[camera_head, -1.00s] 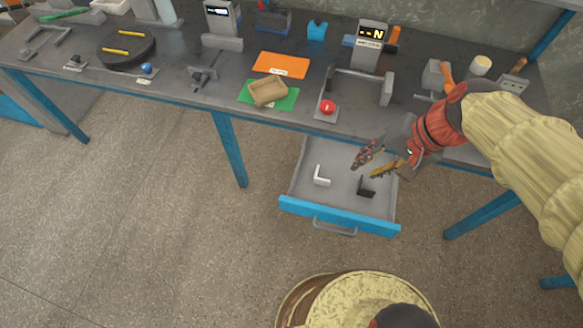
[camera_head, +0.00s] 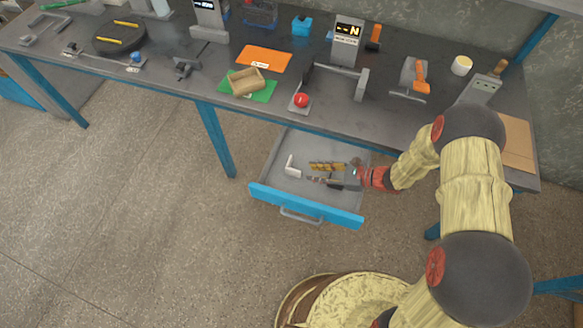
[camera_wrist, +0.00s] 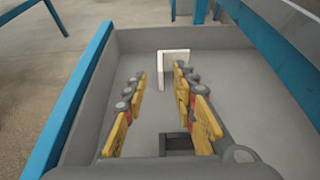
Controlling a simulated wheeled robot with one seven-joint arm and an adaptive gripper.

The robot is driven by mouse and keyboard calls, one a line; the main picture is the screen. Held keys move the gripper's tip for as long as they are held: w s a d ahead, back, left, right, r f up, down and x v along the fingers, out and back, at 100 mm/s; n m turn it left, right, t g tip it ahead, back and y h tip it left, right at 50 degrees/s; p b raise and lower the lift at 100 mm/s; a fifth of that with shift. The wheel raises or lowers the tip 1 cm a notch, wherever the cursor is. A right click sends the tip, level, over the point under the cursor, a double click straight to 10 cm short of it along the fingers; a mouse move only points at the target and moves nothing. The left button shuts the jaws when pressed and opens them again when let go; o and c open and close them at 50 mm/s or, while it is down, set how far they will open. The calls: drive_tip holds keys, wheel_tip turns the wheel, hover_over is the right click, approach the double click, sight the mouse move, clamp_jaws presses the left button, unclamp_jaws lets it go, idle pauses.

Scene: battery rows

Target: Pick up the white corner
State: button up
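The white corner (camera_head: 292,167) is a small L-shaped piece in the open drawer (camera_head: 305,208), near its left side. In the wrist view the white corner (camera_wrist: 174,57) stands ahead of the fingertips, near the drawer's far wall. My gripper (camera_head: 309,172) is inside the drawer area, to the right of the white corner, its fingers pointing left toward it. In the wrist view my gripper (camera_wrist: 160,71) is open, with empty space between its yellow fingers. The corner lies beyond the tips, slightly right of centre. Contact with the right fingertip cannot be told.
The drawer walls and blue front (camera_wrist: 72,95) surround my gripper. The workbench (camera_head: 225,112) overhangs behind the drawer. A red button (camera_head: 301,100), green mat (camera_head: 262,94) and orange mat (camera_head: 265,57) lie on it. The black corner is not clearly visible now.

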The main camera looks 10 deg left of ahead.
sight(295, 170)
drive_tip(key=b+x, duration=0.2)
drive_tip(key=x, duration=0.4)
drive_tip(key=shift+a+f+b, duration=0.15)
drive_tip(key=shift+b, duration=0.15)
drive_tip(key=shift+w+a+f, duration=0.15)
drive_tip(key=shift+a, duration=0.45)
clamp_jaws()
